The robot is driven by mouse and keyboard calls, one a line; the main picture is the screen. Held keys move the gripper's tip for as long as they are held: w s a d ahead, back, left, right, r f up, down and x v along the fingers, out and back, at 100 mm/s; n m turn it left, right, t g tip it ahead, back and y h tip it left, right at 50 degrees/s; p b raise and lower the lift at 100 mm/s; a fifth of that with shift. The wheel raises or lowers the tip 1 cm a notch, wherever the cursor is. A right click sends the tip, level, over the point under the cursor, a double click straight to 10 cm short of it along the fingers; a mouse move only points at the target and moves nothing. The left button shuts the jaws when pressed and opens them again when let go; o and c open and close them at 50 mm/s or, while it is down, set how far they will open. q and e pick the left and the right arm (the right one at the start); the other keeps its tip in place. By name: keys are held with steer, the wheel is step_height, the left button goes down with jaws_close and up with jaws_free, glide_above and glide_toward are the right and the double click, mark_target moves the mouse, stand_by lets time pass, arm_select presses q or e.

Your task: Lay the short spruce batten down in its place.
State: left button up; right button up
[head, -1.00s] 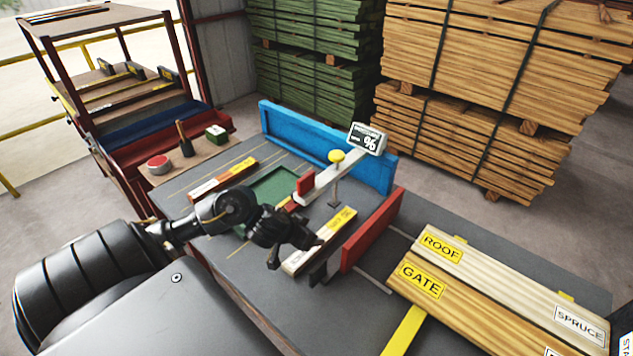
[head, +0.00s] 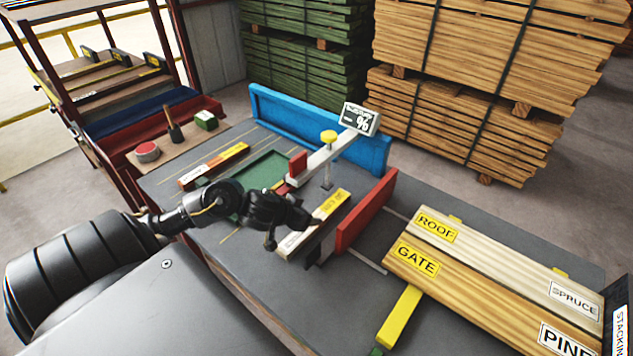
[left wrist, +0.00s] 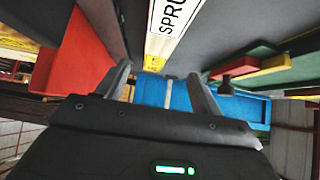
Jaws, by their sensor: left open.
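The short spruce batten (head: 318,222) lies on the grey bench beside the red fence, with a yellow label on its far part. In the left wrist view the batten (left wrist: 168,35) shows a white label starting "SPRU" and lies ahead of my fingertips, in line with the gap. My left gripper (head: 302,220) is at the batten's near end. Its two fingers stand apart and empty in the left wrist view (left wrist: 160,82). Whether they touch the batten cannot be told. My right gripper is not in view.
A red fence (head: 366,212) and a blue fence (head: 320,127) bound the bench. A moisture meter display (head: 361,119) stands over it. Another short batten (head: 213,167) lies beside a green recess (head: 262,172). ROOF (head: 510,262) and GATE (head: 470,297) boards lie right.

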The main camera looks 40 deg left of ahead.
mark_target(320, 214)
arm_select(q)
steer(key=b+x, duration=0.1)
steer(key=x, duration=0.3)
steer(key=shift+w+f, duration=0.15)
steer(key=shift+f, duration=0.1)
steer(key=b+x, duration=0.2)
steer(key=x, duration=0.2)
steer(key=shift+w+d, duration=0.15)
steer(key=shift+w, duration=0.15)
steer(key=shift+s, duration=0.1)
steer(key=c, duration=1.2)
steer(key=shift+r, duration=0.1)
steer(key=shift+c, duration=0.2)
